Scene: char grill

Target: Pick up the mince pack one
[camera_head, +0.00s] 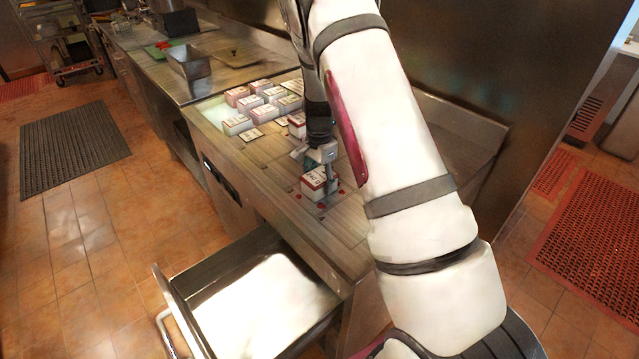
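My gripper (322,160) points down over the counter, at the top of a small red and white pack (313,187) with dark print. The pack stands near the front part of the counter, with red spots around it. The gripper's fingers are at or just above the pack; I cannot tell whether they touch it or how far apart they are. Another red and white pack (296,124) stands just behind the gripper, partly hidden by it. Which pack is mince pack one cannot be read at this size.
Several similar packs (250,103) stand grouped farther back on the counter (283,170). An open drawer (180,308) with a white inside juts out below the counter at the front. A metal container (189,64) stands at the back. My arm hides the counter's right part.

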